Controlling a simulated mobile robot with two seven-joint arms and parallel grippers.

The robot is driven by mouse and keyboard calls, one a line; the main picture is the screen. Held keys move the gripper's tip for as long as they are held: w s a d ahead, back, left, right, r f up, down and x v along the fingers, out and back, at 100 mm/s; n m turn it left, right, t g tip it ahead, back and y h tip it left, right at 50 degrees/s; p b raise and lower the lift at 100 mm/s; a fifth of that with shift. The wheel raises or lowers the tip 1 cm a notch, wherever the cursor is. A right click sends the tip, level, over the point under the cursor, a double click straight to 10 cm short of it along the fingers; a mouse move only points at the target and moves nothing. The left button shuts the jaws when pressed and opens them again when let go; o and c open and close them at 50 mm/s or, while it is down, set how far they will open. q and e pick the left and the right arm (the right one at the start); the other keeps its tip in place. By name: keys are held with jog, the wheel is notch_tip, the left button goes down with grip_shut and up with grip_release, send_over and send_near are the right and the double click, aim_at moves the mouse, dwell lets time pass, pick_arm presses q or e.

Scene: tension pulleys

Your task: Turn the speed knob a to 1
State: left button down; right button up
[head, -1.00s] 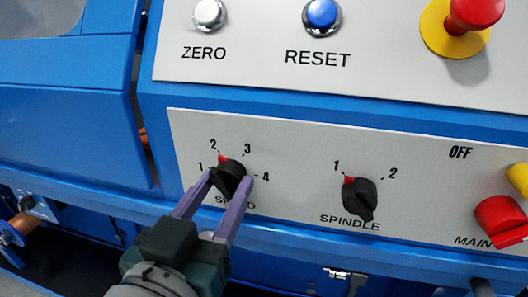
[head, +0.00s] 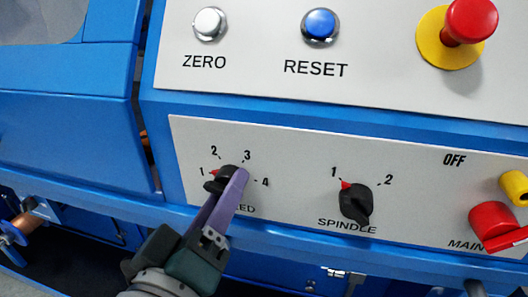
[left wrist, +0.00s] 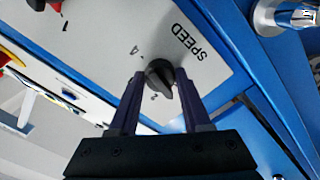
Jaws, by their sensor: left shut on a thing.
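The black speed knob (head: 217,183) sits above the partly hidden SPEED label on the grey lower panel. Its red pointer mark (head: 213,173) is beside the 1 mark. My left gripper (head: 228,181) is shut on the knob, one purple finger on each side; in the head view the near finger covers part of it and most of the other finger. In the left wrist view the knob (left wrist: 158,79) is between both fingertips of my left gripper (left wrist: 160,76). My right gripper is not in view.
The spindle knob (head: 356,202) is to the right, its red mark at 1. Further right are a red main switch (head: 493,222) and a yellow part (head: 514,187). Above are the ZERO button (head: 210,22), blue RESET button (head: 320,24) and red emergency button (head: 470,20).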

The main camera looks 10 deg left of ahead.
pick_arm(q)
jog(key=shift+n, duration=1.1)
jog(key=shift+c, duration=1.8)
grip_release()
jog(key=s, duration=1)
jog(key=shift+a, duration=0.15)
